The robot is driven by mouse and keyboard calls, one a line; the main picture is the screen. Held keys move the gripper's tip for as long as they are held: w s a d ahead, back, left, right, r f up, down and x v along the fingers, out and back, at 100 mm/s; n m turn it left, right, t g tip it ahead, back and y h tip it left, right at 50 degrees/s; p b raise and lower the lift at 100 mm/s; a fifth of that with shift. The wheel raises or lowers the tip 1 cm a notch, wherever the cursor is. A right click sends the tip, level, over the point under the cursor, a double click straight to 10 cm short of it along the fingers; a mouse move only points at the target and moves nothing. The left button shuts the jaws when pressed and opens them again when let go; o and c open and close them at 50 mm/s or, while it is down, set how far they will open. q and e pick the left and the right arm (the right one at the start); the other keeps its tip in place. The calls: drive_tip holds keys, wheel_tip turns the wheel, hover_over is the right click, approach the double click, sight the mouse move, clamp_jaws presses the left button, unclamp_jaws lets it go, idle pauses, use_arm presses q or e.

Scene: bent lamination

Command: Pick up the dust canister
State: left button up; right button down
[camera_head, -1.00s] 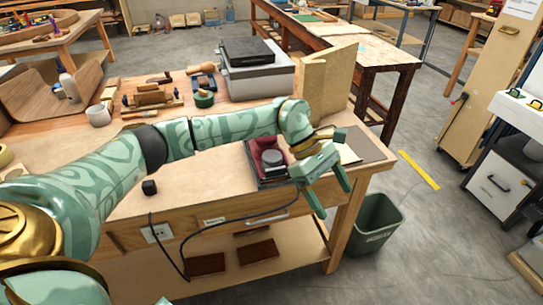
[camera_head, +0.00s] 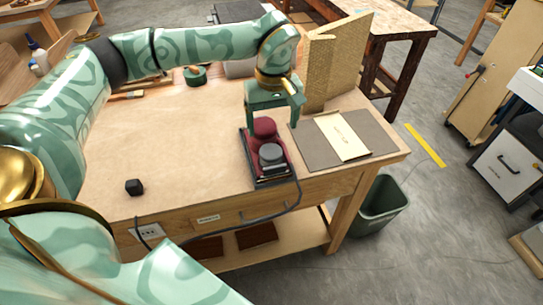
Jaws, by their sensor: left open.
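A dark red sander (camera_head: 264,128) with a rounded top sits in a dark shallow tray (camera_head: 273,184) near the front edge of the workbench. A grey round canister (camera_head: 271,154) stands upright at its near end and looks like the dust canister. My left gripper (camera_head: 275,112) is open and empty, with its fingers pointing down. It is above and behind the canister, by the sander's rounded top, apart from the canister. Whether a finger touches the sander I cannot tell. My right gripper is not in view.
A power cord runs from the tray to a socket (camera_head: 148,232) on the bench front. A grey mat (camera_head: 310,150) with a paper sheet (camera_head: 341,137) lies right of the tray. A tan upright panel (camera_head: 336,58) stands behind. The bench left of the tray is mostly clear.

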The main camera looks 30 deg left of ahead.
sight(271, 151)
use_arm(q)
wheel_tip(271, 151, down, 4)
drive_tip(key=shift+r, duration=0.15)
drive_tip(key=shift+a+f+b, duration=0.1)
drive_tip(key=shift+f+b, duration=0.25)
drive_tip(key=shift+f, duration=0.2)
drive_tip(key=f, duration=0.2)
drive_tip(key=f+b, duration=0.1)
drive_tip(key=f, duration=0.1)
drive_tip(key=shift+w+a, duration=0.2)
drive_tip(key=shift+a, duration=0.1)
drive_tip(key=shift+f, duration=0.5)
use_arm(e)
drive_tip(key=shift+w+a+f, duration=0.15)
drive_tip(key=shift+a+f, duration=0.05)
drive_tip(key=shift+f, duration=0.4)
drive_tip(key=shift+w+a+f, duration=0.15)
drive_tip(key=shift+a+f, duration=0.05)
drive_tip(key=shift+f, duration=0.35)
use_arm(q)
drive_tip(key=c, duration=1.2)
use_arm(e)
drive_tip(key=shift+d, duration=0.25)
